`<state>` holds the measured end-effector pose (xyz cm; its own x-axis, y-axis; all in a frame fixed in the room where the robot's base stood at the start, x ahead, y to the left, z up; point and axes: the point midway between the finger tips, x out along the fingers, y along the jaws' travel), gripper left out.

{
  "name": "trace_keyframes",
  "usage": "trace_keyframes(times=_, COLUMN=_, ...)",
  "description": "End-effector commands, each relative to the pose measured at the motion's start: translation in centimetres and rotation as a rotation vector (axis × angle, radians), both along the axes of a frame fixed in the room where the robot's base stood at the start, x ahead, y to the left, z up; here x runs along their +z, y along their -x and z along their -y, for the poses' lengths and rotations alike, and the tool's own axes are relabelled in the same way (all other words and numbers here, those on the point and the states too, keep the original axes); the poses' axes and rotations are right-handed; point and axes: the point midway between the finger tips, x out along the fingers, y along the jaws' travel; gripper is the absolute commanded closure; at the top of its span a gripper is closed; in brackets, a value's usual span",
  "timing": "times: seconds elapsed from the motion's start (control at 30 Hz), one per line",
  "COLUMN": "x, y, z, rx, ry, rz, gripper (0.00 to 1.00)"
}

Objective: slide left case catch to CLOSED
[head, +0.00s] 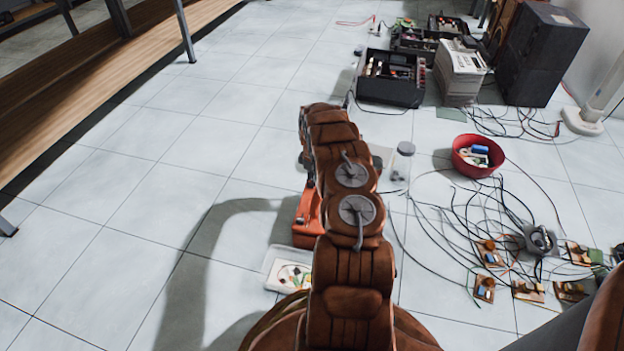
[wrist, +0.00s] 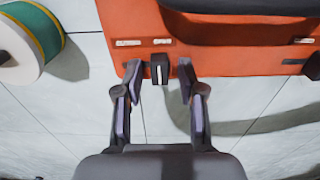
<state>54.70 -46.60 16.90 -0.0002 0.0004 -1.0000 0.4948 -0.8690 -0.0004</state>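The orange case (wrist: 225,52) fills the top of the wrist view, with a dark upper part. In the head view a corner of the case (head: 307,215) shows beside my arm, which hides the rest. The left case catch (wrist: 159,70), a small dark block with a pale line, sits on the case's front face. Pale labels lie above it, too small to read. My gripper (wrist: 161,82) is open, with one fingertip on each side of the catch. A gap shows on both sides; I cannot tell whether either fingertip touches the case. A second dark catch (wrist: 313,67) is at the right edge.
A white and green spool (wrist: 30,40) stands left of the case. A white tray of small parts (head: 283,272) is near my arm. A red bowl (head: 477,155), loose cables and small boards lie to the right. The tiled floor at left is clear.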

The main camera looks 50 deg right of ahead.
Motion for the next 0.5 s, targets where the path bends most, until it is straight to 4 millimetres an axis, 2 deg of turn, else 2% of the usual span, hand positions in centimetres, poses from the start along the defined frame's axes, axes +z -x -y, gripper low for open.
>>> trace_keyframes(times=0.07, x=0.01, y=0.00, z=0.00, rx=0.000, ry=0.000, rz=0.000, gripper=0.72)
trace_keyframes(times=0.33, x=0.02, y=-0.01, z=0.00, rx=0.000, ry=0.000, rz=0.000, gripper=1.00)
trace_keyframes(times=0.5, x=0.02, y=-0.01, z=0.00, rx=0.000, ry=0.000, rz=0.000, gripper=1.00)
